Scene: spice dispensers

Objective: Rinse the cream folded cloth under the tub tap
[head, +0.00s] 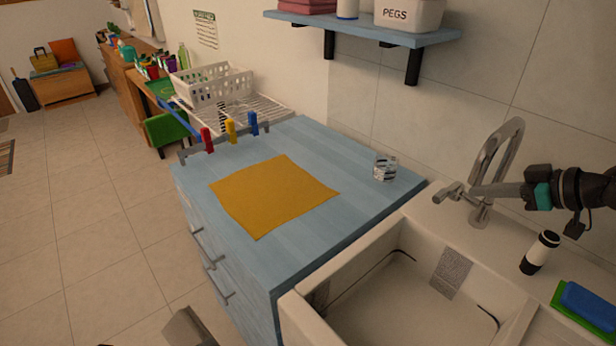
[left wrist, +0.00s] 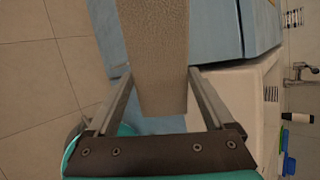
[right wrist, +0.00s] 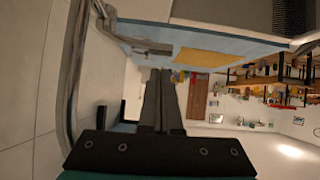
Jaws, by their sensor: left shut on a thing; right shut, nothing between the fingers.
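A greyish-beige folded cloth (left wrist: 158,45) fills the upper middle of the left wrist view. My left gripper (left wrist: 158,80) is shut on it, over the floor beside the blue cabinet. A grey-beige piece shows at the bottom edge of the head view; I cannot tell whether it is cloth or gripper. The chrome tub tap (head: 487,165) stands behind the white tub (head: 350,252), its lever pointing left. My right gripper (head: 470,190) is shut and empty beside the tap, near its lever; contact is unclear. Its closed fingers also show in the right wrist view (right wrist: 160,75).
A blue cabinet top (head: 340,165) left of the tub holds a flat mustard cloth (head: 270,193), a glass (head: 384,168) and several pegs on a rail. A black-and-white bottle (head: 540,252) and a blue sponge (head: 588,303) sit right of the tub. A shelf (head: 365,28) hangs above.

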